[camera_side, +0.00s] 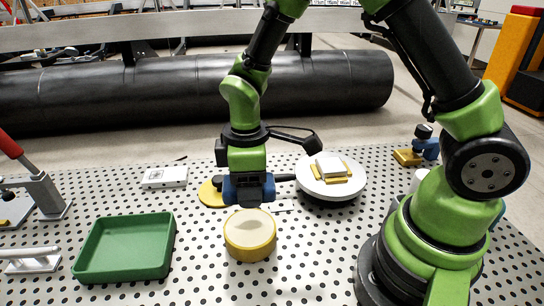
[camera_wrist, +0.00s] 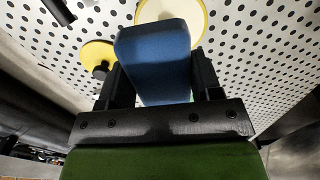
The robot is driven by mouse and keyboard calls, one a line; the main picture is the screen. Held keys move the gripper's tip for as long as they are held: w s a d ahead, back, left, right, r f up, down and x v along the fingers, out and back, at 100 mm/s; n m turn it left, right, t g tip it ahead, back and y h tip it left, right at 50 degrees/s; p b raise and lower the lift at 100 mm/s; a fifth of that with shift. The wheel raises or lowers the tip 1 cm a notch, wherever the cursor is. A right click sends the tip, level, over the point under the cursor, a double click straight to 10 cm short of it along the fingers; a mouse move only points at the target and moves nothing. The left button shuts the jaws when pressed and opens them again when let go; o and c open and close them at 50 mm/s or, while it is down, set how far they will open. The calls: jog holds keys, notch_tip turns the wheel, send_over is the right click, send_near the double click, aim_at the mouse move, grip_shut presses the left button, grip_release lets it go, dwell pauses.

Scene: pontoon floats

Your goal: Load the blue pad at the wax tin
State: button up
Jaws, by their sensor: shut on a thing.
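My gripper (camera_side: 249,199) is shut on the blue pad (camera_wrist: 155,50), which sits between the two black fingers in the wrist view. In the side view, blue parts of the pad (camera_side: 229,190) show beside the dark fingers. The wax tin (camera_side: 250,248) is a round yellow tin with a cream surface, standing open on the perforated table just below and in front of my gripper. Its edge (camera_wrist: 204,22) also shows behind the pad in the wrist view. I cannot tell whether the pad touches the wax. A yellow disc (camera_side: 210,194), possibly the lid, lies behind left.
A green tray (camera_side: 82,262) stands at the left. A white round stand (camera_side: 312,186) with a pale block on a yellow base is at the right. A white box (camera_side: 164,177) lies behind the tray. A red-handled clamp (camera_side: 40,192) is far left. A black pipe (camera_side: 190,90) lies beyond the table.

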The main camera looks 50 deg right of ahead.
aim_at(250, 227)
jog(key=shift+s+a+f+n, duration=0.1)
jog(key=shift+s+a+n, duration=0.25)
jog(key=shift+a, duration=0.35)
jog(key=shift+f, duration=2.9)
jog(key=shift+f, duration=0.6)
jog(key=shift+r, duration=0.1)
jog(key=shift+r, duration=3.45)
